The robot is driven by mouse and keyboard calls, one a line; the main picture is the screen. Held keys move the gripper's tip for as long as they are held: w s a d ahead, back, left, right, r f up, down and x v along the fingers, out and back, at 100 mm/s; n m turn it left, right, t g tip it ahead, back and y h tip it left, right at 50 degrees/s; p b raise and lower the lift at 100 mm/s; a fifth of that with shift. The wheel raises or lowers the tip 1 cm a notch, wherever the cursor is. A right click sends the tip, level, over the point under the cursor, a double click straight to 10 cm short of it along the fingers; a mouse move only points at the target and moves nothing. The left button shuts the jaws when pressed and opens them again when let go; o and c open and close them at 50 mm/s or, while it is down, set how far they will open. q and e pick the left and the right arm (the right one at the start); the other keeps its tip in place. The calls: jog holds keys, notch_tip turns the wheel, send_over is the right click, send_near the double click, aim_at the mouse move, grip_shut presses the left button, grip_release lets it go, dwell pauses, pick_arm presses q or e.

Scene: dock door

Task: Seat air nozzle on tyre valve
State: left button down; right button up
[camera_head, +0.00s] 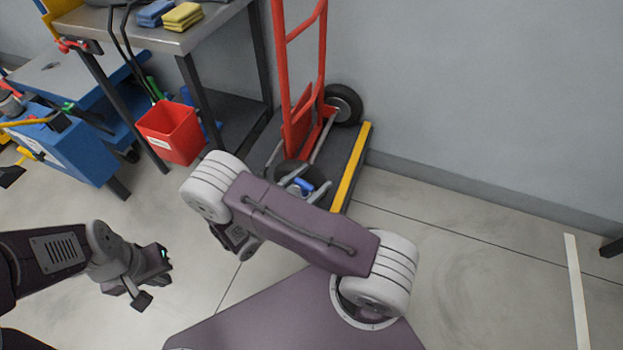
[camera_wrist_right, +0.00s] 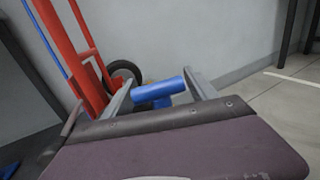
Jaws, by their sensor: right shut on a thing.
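The red hand truck (camera_head: 301,120) stands on a dark platform by the wall. Its far black tyre (camera_head: 343,104) is in plain view; a nearer dark round shape, perhaps the other tyre, is mostly hidden by my right arm. My right gripper (camera_head: 305,187) is shut on the blue air nozzle (camera_head: 303,185). In the right wrist view the nozzle (camera_wrist_right: 158,90) lies across between the two grey fingers, with a tyre (camera_wrist_right: 124,73) behind to the left. I cannot make out the valve or whether the nozzle touches it. My left gripper (camera_head: 150,281) is open and empty above the floor.
A yellow strip (camera_head: 351,165) edges the platform. A red bin (camera_head: 171,132) hangs beside a metal table (camera_head: 180,38) holding blue and yellow cloths. A blue cart (camera_head: 70,145) stands at left.

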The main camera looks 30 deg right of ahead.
jog(key=shift+f, duration=0.2)
jog(key=o, duration=1.2)
jog(key=shift+v, duration=5.55)
